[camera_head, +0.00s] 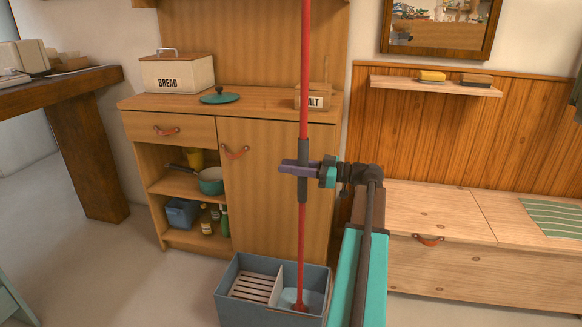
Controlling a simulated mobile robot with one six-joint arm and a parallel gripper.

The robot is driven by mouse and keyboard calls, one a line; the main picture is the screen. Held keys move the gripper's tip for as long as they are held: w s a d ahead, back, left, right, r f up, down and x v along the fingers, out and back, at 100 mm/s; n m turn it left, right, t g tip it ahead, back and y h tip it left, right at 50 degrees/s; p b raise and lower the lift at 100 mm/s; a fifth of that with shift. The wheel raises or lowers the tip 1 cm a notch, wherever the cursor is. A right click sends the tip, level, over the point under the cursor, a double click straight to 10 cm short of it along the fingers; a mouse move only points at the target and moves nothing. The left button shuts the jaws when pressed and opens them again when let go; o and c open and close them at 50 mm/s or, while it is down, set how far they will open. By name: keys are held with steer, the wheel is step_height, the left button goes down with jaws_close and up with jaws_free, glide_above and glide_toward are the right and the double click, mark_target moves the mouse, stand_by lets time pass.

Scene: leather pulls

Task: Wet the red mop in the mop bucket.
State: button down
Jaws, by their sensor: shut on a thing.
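The red mop has a long red handle (304,70) with a dark grip sleeve, standing nearly upright in front of the wooden cabinet. My gripper (296,168) is shut on the dark sleeve about halfway up the visible handle. The handle's top is out of the frame. The mop bucket (238,305) is a blue-grey box on the floor, with a slatted tray (254,287) on its left and an open compartment on its right. The lower end of the mop (300,306) is inside the right compartment. I cannot tell how deep it sits or whether it touches the water.
The wooden cabinet (272,195) stands just behind the bucket, with a bread box (178,74), a teal lid (220,98) and a salt box on top. A wooden bench (480,270) is at right. A dark wooden table (88,165) stands at left. Floor left of the bucket is clear.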

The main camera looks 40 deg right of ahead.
steer(key=shift+r+p, duration=0.35)
steer(key=shift+r, duration=0.5)
stand_by(0.7)
step_height(320, 180, up, 25)
steer(key=p, duration=0.9)
steer(key=shift+r, duration=0.15)
stand_by(0.5)
steer(key=shift+w, duration=0.1)
stand_by(1.0)
